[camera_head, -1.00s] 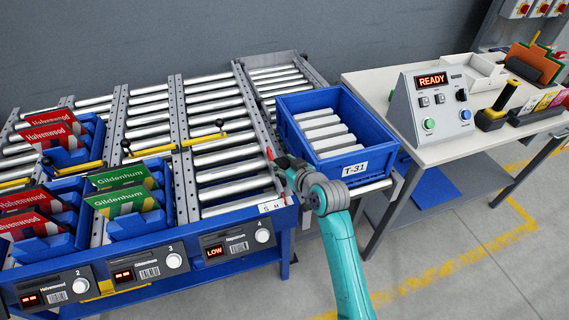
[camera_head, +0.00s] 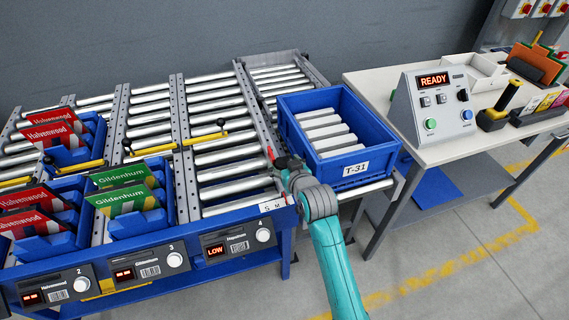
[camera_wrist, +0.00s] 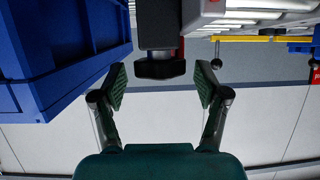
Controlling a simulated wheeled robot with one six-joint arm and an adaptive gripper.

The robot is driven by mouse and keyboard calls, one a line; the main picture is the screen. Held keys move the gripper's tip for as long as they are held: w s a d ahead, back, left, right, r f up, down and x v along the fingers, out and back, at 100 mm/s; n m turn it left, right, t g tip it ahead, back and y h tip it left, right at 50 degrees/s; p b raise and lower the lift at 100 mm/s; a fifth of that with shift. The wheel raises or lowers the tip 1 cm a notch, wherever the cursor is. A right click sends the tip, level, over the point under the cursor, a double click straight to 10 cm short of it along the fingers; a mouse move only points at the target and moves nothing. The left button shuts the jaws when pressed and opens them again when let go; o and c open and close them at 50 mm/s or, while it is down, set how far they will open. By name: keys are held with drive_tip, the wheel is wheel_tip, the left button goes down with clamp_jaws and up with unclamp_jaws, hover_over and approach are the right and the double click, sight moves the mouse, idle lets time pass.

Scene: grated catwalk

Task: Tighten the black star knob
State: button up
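The black star knob (camera_wrist: 160,69) shows in the wrist view at the top centre, below a dark block. My gripper (camera_wrist: 161,85) is open, with one green-padded fingertip on each side of the knob. A gap shows between each pad and the knob, so the fingers do not touch it. In the head view, my gripper (camera_head: 280,164) is at the front right end of the roller lane, beside the blue tote. The knob is hidden there by my gripper and wrist.
The blue tote (camera_head: 376,178) marked T-31 stands close on the right, and its wall (camera_wrist: 75,55) fills the wrist view's upper left. Rollers and a yellow bar (camera_wrist: 253,39) lie at upper right. A control box (camera_head: 404,120) reading READY stands on the side table.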

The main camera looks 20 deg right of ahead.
drive_tip(key=v, duration=1.2)
